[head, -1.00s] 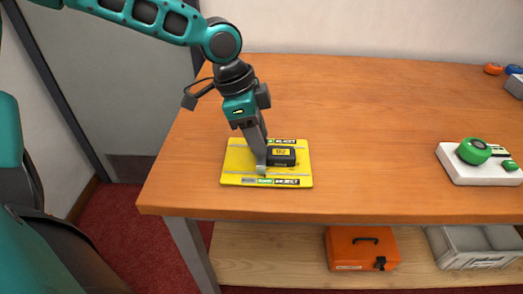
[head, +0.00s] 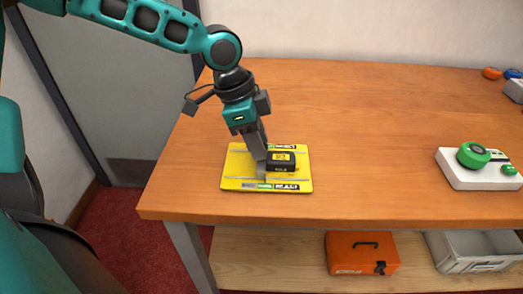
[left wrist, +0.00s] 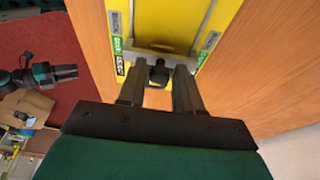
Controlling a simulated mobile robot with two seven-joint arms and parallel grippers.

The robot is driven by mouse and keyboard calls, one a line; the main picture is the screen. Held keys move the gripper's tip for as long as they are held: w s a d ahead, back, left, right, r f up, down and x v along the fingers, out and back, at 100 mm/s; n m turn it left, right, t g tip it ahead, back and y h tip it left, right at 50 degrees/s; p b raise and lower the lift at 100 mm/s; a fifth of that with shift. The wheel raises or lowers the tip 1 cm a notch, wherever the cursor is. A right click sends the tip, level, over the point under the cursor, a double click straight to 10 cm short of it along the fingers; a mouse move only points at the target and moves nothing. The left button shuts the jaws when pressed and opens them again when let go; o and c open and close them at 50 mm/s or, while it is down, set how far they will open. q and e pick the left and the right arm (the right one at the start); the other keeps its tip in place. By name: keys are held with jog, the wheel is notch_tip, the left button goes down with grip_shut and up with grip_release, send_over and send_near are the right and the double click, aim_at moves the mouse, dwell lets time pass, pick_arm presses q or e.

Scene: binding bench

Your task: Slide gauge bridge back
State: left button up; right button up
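The yellow gauge plate (head: 236,170) lies flat near the table's front left, with rails and label strips along its far and near edges. A black gauge box (head: 281,161) with a yellow display sits on it. In the left wrist view the gauge bridge (left wrist: 160,46) is a grey bar across the plate with a dark knob (left wrist: 158,74). My left gripper (head: 261,171) reaches down just left of the box.
A white device with a green dial (head: 473,155) stands on the table (head: 370,140) at right. The table between it and the plate is clear. An orange case (head: 360,255) and a grey bin (head: 470,250) are on the shelf below.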

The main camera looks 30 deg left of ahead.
pick_arm(q)
jog(key=c, duration=0.4)
jog(key=shift+s+a+r+p, duration=0.1)
jog(key=shift+s+a+p, duration=0.15)
jog(key=shift+p, duration=0.1)
jog(key=shift+s+a+p, duration=0.35)
jog(key=shift+a+p, duration=0.3)
jog(key=shift+a, duration=0.2)
jog(key=o, duration=0.4)
jog(key=shift+o, duration=0.2)
